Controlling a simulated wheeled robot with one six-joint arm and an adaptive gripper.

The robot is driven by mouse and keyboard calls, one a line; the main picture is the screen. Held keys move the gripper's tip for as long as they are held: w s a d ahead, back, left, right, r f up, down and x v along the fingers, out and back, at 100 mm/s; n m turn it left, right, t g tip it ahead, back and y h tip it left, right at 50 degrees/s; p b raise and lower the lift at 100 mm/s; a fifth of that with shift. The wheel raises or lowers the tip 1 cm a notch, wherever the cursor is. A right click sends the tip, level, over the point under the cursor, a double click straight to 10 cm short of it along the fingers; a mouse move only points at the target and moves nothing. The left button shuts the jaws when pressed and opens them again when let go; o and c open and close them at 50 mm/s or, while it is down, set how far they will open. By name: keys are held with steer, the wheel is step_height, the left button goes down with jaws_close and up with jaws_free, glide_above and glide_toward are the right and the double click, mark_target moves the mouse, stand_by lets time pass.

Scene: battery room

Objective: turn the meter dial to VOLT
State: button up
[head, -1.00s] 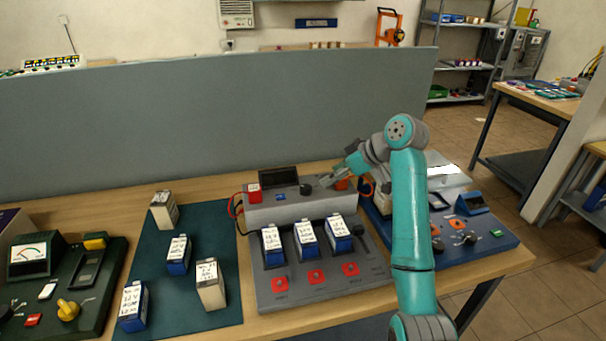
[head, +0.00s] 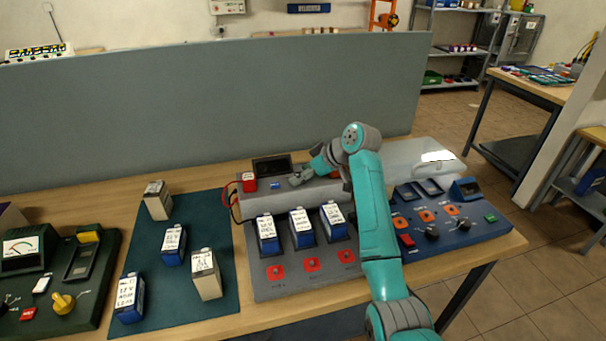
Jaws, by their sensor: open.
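The meter is a dark green unit (head: 88,290) at the far left of the bench, with a white needle display (head: 20,246). A yellow knob (head: 62,303) sits on its front, and a black knob at its left is partly cut off by the picture edge. I cannot read the markings around either knob. My gripper (head: 295,182) is small in view, far right of the meter, over the raised back of the grey charger (head: 290,262). It is open, and I see nothing held in it. It hides part of the charger's top.
Three blue batteries (head: 300,228) stand in the charger. Several batteries stand on the dark green mat (head: 185,290) between meter and charger. A blue console (head: 470,226) is at the right. A grey partition (head: 200,115) rises behind the bench.

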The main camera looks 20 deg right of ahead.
steer(key=c, duration=1.2)
steer(key=shift+o, duration=0.2)
steer(key=shift+m, duration=0.4)
steer(key=m+h, duration=0.1)
steer(key=m+t+h, duration=0.1)
steer(key=m, duration=0.1)
steer(key=m+t+h, duration=0.1)
steer(key=shift+s+a+m+h, duration=0.15)
steer(key=shift+a+m+h, duration=0.15)
steer(key=m+h, duration=0.4)
steer(key=m, duration=0.1)
steer(key=shift+a, duration=0.1)
steer(key=shift+m, duration=0.3)
